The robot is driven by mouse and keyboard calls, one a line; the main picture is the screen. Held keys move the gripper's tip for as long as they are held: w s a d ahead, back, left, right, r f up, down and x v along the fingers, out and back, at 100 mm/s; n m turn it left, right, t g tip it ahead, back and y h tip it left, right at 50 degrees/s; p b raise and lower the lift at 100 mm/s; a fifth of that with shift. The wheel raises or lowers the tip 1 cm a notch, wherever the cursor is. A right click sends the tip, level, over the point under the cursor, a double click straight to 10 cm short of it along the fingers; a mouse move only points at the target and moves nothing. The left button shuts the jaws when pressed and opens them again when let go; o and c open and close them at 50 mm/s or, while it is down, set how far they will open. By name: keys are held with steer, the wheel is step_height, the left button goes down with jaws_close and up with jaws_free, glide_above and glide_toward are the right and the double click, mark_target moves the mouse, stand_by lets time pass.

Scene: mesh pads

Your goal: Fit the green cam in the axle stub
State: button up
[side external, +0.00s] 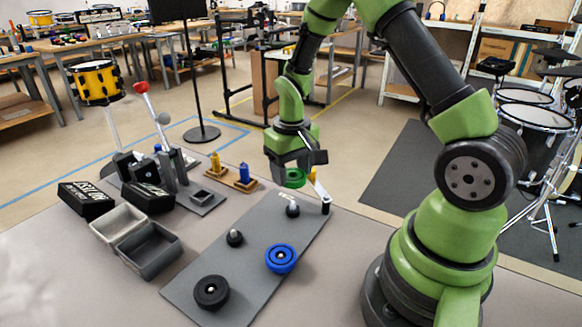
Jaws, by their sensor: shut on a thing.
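A green cam (290,183), ring-like from this side, is held under my gripper (295,170). My gripper is shut on it and hangs above the far end of a grey board (262,225). The cam is apart from the board. Two small dark stubs stand bare on the board: one (292,211) just below the cam in the picture, the other (235,239) nearer the board's middle left. I cannot tell which of them is the task's axle stub. The fingers partly hide the cam's upper side.
A blue wheel (281,259) and a black wheel (211,292) sit on the board. A dark post (326,206) stands at its far right corner. An open grey box (148,252), black boxes (86,201), and yellow (215,166) and blue (244,174) pegs stand to the left.

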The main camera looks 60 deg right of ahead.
steer(key=shift+f, duration=3.55)
steer(key=shift+f, duration=0.1)
steer(key=o, duration=1)
steer(key=s+a+r+t, duration=0.2)
steer(key=a+r, duration=0.1)
steer(key=r, duration=0.8)
steer(key=s+a+r+t, duration=0.1)
steer(key=s+a+r, duration=0.15)
steer(key=r, duration=0.85)
steer(key=s+a+r+t+y, duration=0.1)
steer(key=s+a+r+t, duration=0.1)
steer(key=s, duration=0.3)
steer(key=s+a+r+t+y, duration=0.1)
steer(key=s+a+r+t, duration=0.1)
steer(key=s+a+r, duration=0.2)
steer(key=shift+s+r, duration=0.5)
steer(key=shift+s, duration=0.1)
